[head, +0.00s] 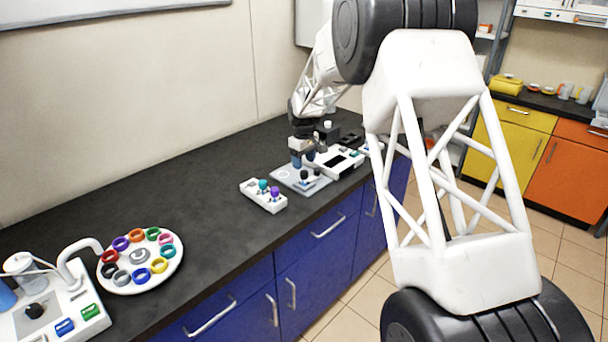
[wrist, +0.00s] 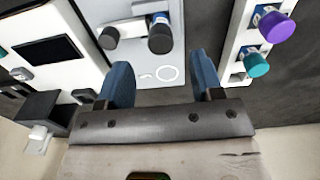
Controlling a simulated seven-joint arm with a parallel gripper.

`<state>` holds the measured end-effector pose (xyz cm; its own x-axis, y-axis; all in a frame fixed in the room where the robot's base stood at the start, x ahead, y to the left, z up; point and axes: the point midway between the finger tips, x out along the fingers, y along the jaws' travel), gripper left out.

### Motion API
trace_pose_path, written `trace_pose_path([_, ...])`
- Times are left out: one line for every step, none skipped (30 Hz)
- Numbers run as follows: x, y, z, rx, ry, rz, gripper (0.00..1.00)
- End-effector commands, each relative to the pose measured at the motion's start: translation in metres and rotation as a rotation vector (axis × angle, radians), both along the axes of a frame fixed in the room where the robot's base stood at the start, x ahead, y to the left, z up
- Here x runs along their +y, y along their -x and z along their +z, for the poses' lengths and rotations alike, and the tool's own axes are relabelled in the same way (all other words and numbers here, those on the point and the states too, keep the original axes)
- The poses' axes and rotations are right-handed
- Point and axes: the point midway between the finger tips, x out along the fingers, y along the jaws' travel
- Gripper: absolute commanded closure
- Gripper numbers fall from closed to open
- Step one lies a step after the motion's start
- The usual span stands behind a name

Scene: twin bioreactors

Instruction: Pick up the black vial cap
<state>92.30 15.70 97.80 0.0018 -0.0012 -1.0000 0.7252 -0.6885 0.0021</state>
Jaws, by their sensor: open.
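Two round black caps show in the wrist view, just beyond my fingertips on a pale plate (wrist: 147,72). The right one is the black vial cap (wrist: 160,40), on a vial with a blue label (wrist: 160,18). In the head view a black cap (head: 304,174) shows on the pale plate (head: 284,175), below my gripper (head: 302,161). My gripper (wrist: 162,84) has its two blue fingers apart with nothing between them. It is apart from the caps.
A white rack (head: 262,201) with teal and purple caps stands to the plate's left; it is at right in the wrist view (wrist: 233,45). A white device with a dark screen (wrist: 48,50) stands on the other side. A round tray of coloured rings (head: 172,268) is further left. Bare countertop lies between.

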Motion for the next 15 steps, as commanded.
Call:
trace_pose_path([0.0, 0.0, -0.006, 0.002, 0.001, 0.0, 0.4])
trace_pose_path([0.0, 0.001, -0.009, 0.002, 0.001, 0.0, 0.4])
trace_pose_path([0.001, 0.001, -0.014, 0.002, 0.001, 0.0, 0.4])
trace_pose_path([0.001, 0.001, -0.017, 0.002, 0.001, 0.0, 0.4])
trace_pose_path([0.001, 0.001, -0.021, 0.001, 0.0, 0.0, 0.4])
trace_pose_path([0.001, 0.0, -0.025, 0.001, 0.0, 0.0, 0.4])
trace_pose_path([0.001, 0.0, -0.028, 0.001, 0.0, 0.0, 0.4])
trace_pose_path([0.001, 0.0, -0.032, 0.001, 0.0, 0.0, 0.4])
trace_pose_path([0.001, 0.001, -0.035, 0.002, 0.001, 0.0, 0.4])
trace_pose_path([0.001, 0.0, -0.037, 0.001, 0.0, 0.0, 0.4])
trace_pose_path([0.001, 0.0, -0.039, 0.001, 0.0, 0.0, 0.4])
trace_pose_path([0.001, 0.0, -0.04, 0.001, 0.0, 0.0, 0.4])
trace_pose_path([0.001, 0.0, -0.041, 0.0, 0.0, 0.0, 0.4])
trace_pose_path([0.001, 0.0, -0.042, 0.0, 0.0, 0.0, 0.4])
trace_pose_path([0.001, 0.0, -0.042, 0.0, 0.0, 0.0, 0.4])
